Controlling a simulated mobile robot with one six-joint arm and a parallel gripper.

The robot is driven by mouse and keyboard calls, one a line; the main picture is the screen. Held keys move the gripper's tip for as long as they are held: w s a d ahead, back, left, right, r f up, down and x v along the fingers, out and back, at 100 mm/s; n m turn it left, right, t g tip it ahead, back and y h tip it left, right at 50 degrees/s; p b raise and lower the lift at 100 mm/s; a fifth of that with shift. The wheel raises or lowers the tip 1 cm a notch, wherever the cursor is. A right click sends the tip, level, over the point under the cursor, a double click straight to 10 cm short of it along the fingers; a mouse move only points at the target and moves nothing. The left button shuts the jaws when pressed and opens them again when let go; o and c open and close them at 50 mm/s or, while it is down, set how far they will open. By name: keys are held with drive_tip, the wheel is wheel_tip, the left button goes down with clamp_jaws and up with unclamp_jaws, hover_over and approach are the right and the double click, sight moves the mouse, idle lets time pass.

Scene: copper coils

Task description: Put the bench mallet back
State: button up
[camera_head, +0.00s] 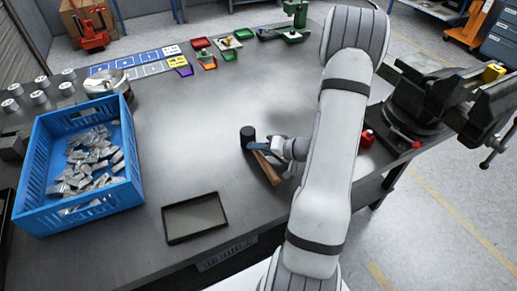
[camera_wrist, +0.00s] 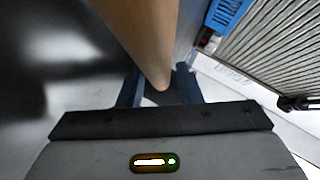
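The bench mallet has a black head (camera_head: 247,134) and a wooden handle (camera_head: 268,169), which points toward the front right. It is over the middle right of the grey workbench; I cannot tell whether it is clear of the top. My gripper (camera_head: 260,147) reaches it from the right, with its fingers across the handle close to the head. In the wrist view the wooden handle (camera_wrist: 148,40) comes from the top down between the two fingers (camera_wrist: 160,88), which appear closed on it. The mallet head is hidden there.
A blue crate (camera_head: 37,192) of metal pieces stands at left. A shallow dark tray (camera_head: 194,218) lies at the bench's front. Coloured bins (camera_head: 201,43) and a blue-white marked mat (camera_head: 133,61) are at the back. A vise (camera_head: 425,100) stands right. The bench middle is clear.

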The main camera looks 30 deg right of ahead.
drive_tip(key=shift+r, duration=0.25)
drive_tip(key=b+v, duration=0.1)
drive_tip(key=v, duration=1)
drive_tip(key=shift+s+d, duration=0.15)
drive_tip(key=shift+d, duration=0.1)
drive_tip(key=shift+s+a+r, duration=0.1)
drive_tip(key=shift+a+r, duration=0.05)
drive_tip(key=a+r+g, duration=0.1)
drive_tip(key=a, duration=0.1)
drive_tip(key=a+r+n+g, duration=0.1)
drive_tip(key=a+g, duration=0.1)
drive_tip(key=a, duration=0.1)
drive_tip(key=a+r+n+g+y, duration=0.1)
drive_tip(key=a, duration=0.2)
drive_tip(key=shift+s+r+g, duration=0.25)
drive_tip(key=shift+s+g, duration=0.05)
drive_tip(key=s+a+r+n+g+h, duration=0.3)
drive_tip(key=s+a+r+h, duration=0.6)
drive_tip(key=a+r, duration=0.1)
drive_tip(key=shift+a, duration=0.7)
drive_tip(key=shift+s+r, duration=0.1)
